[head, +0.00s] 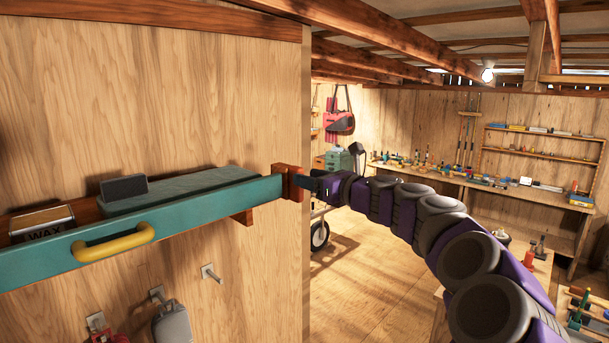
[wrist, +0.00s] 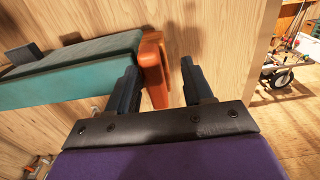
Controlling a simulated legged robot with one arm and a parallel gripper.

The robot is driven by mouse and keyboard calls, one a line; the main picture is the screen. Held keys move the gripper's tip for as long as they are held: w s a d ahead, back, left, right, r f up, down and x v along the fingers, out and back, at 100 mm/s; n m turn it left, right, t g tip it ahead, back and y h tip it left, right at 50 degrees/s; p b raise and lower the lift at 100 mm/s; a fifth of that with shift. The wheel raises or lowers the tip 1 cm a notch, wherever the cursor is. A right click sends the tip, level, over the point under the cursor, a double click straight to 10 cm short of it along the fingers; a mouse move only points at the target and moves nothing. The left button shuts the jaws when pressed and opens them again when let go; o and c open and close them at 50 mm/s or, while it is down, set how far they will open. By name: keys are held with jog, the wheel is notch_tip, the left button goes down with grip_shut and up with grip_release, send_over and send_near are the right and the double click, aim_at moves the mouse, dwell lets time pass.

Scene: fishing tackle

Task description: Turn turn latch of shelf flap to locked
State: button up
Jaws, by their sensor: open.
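The shelf flap (head: 190,212) is a long teal board with a yellow handle (head: 113,244), standing upright along the front of the wall shelf. At its right end is a reddish-brown wooden piece (head: 290,182), which also shows in the wrist view (wrist: 153,58). I cannot make out the turn latch as a separate part there, or its angle. My gripper (head: 309,184) is at this right end. In the wrist view its open dark fingers (wrist: 158,75) stand either side of the reddish-brown piece, with the left finger close to it. Contact cannot be told.
A wax box (head: 40,222), a dark block (head: 123,188) and a grey-green slab (head: 180,190) lie on the shelf. Wall hooks with hanging items (head: 171,325) are below. The wall ends just right of the shelf. Open floor (head: 355,285) and a workbench (head: 500,198) lie beyond.

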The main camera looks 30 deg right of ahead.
jog(key=shift+w+a+r, duration=0.1)
jog(key=shift+w+a, duration=0.35)
jog(key=shift+a, duration=0.2)
jog(key=shift+w+a+r, duration=0.1)
jog(key=shift+w+a, duration=0.35)
jog(key=shift+a, duration=0.2)
jog(key=shift+d, duration=0.1)
jog(key=shift+c, duration=1.2)
jog(key=shift+d+f, duration=0.1)
jog(key=shift+d, duration=0.35)
jog(key=c, duration=0.3)
jog(key=shift+a, duration=0.15)
grip_shut()
